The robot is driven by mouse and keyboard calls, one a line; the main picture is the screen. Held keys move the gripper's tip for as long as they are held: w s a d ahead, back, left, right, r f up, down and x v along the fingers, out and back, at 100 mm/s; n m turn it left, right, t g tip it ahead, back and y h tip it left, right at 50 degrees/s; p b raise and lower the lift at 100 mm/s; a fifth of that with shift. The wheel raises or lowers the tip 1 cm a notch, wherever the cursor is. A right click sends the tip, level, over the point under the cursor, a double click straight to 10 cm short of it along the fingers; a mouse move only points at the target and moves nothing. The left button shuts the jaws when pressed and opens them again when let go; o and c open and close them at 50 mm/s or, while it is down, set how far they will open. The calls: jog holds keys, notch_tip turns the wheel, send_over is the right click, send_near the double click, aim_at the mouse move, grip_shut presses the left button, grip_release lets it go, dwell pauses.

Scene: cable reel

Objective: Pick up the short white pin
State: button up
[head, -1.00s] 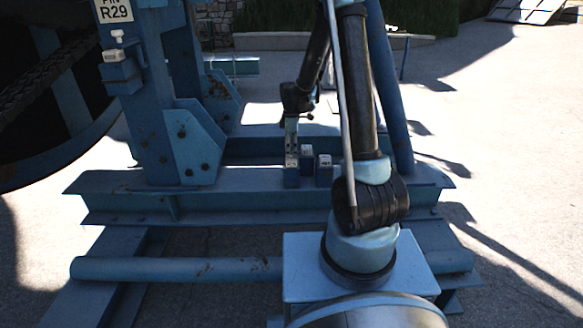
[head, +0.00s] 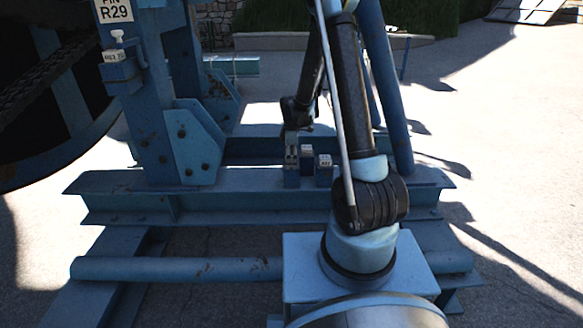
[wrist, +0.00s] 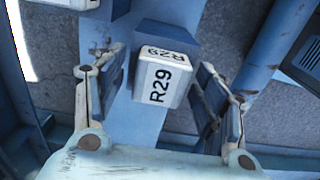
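A white block-shaped pin head (wrist: 160,80) marked R29 shows in the wrist view, on top of a blue post. My gripper (wrist: 160,66) is open, with one finger on each side of the white head and a gap at both sides. In the head view my gripper (head: 291,148) hangs over the leftmost of several small blue holders on the frame's beam and partly hides it. Whether the fingertips are level with the head or above it is hard to tell. The pin's lower part is hidden.
Two more white-topped pins, a middle one (head: 307,151) and a right one (head: 325,160), stand close by. A blue upright (head: 155,110) with a PIN R29 sign (head: 114,10) and a bracket holding a white block (head: 113,57) stands left. The big reel (head: 40,100) is beyond it.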

jog(key=c, duration=1.4)
jog(key=shift+r, duration=0.1)
jog(key=shift+r, duration=4.9)
jog(key=shift+r, duration=0.15)
jog(key=shift+r, duration=0.6)
